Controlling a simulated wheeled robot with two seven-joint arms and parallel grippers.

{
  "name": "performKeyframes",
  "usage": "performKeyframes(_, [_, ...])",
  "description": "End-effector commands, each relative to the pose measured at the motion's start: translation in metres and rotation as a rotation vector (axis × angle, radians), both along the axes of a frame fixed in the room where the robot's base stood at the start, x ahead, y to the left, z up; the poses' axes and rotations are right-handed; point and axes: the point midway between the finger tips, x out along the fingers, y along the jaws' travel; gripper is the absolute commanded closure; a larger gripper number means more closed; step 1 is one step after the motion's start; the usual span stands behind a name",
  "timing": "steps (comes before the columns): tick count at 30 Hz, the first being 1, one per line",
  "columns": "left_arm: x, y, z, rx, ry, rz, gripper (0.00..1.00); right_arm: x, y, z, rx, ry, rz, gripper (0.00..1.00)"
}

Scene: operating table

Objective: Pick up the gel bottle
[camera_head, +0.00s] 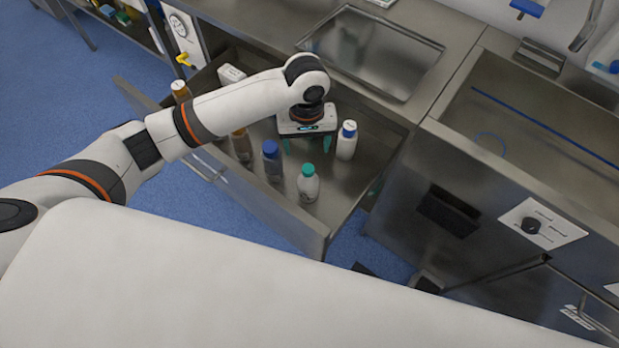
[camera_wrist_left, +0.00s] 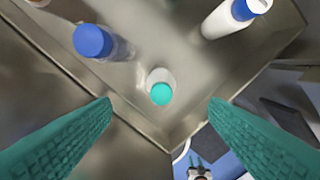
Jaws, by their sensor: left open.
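A white bottle with a teal cap (camera_head: 308,184) stands upright in the open drawer (camera_head: 345,190), near its front corner. It also shows in the left wrist view (camera_wrist_left: 160,88), seen from above and centred between the fingers. Which bottle is the gel bottle I cannot tell from labels. My left gripper (camera_head: 306,147) is open and empty above the drawer, behind and above the teal-capped bottle. Its teal fingers (camera_wrist_left: 162,106) are spread wide in the wrist view.
A clear blue-capped bottle (camera_head: 272,160) stands left of the teal-capped one. A white blue-capped bottle (camera_head: 347,141) stands behind right.

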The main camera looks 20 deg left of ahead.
Motion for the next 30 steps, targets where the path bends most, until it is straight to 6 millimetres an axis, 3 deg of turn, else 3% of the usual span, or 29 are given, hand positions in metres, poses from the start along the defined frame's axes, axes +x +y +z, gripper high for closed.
performKeyframes(4, [-0.002, 0.000, -0.009, 0.001, 0.004, 0.057, 0.31, 0.000, -0.001, 0.001, -0.002, 0.000, 0.001, 0.62])
performKeyframes(12, [-0.002, 0.000, -0.054, 0.002, 0.004, 0.056, 0.31, -0.001, -0.001, 0.001, -0.001, 0.002, 0.001, 0.62])
performKeyframes(20, [-0.002, -0.001, -0.075, 0.002, 0.003, 0.054, 0.31, -0.002, 0.002, 0.001, 0.003, 0.003, -0.001, 0.62])
performKeyframes(30, [-0.004, -0.004, -0.119, 0.001, 0.001, 0.053, 0.31, -0.001, 0.002, 0.003, 0.003, 0.003, -0.001, 0.62])
